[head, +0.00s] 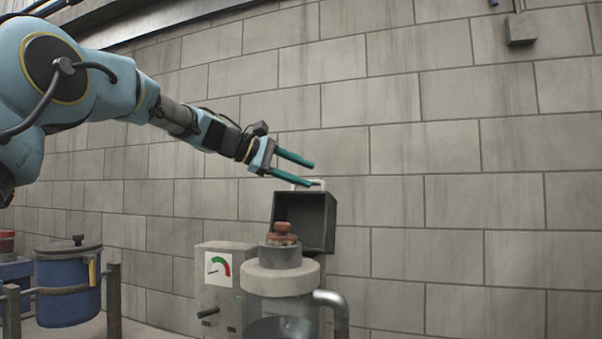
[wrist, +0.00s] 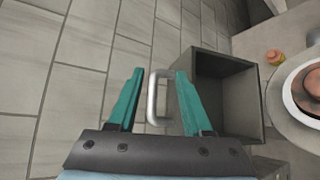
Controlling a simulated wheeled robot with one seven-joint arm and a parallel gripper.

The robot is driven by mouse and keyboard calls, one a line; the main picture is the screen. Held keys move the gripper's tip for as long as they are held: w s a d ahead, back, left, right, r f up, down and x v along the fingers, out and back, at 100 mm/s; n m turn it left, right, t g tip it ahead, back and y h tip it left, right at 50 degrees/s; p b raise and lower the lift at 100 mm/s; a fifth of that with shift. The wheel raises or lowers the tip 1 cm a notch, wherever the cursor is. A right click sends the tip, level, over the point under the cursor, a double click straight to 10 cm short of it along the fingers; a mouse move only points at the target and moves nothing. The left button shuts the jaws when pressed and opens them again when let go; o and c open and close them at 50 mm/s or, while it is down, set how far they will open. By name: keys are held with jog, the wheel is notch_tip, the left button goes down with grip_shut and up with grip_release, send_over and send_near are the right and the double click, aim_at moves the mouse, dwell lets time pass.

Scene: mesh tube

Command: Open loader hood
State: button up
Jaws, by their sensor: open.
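The loader hood (head: 318,206) is a dark grey box, swung up behind the loader's top, with its hollow side facing out. In the wrist view the hood (wrist: 228,95) stands right of the fingers, its hollow inside showing. Its pale metal handle (head: 311,185) is on top; in the wrist view the handle (wrist: 153,98) lies between the two teal fingers. My gripper (head: 311,175) is open, reaching in from the upper left at the handle. In the wrist view my gripper (wrist: 160,71) straddles the handle, nearer it with the right finger. I cannot tell whether they touch.
The loader's round neck (head: 280,278) with a reddish-brown knob (head: 282,235) stands below the hood. A grey box with a gauge (head: 218,266) is beside it, and a bent pipe (head: 335,305) at right. A blue pot (head: 68,290) stands far left. A block wall (head: 450,180) is behind.

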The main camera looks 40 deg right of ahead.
jog(key=b+v, duration=0.3)
jog(key=v, duration=0.7)
jog(key=shift+a, duration=0.4)
jog(key=shift+w+r, duration=0.1)
jog(key=shift+w, duration=0.05)
jog(key=shift+c, duration=0.2)
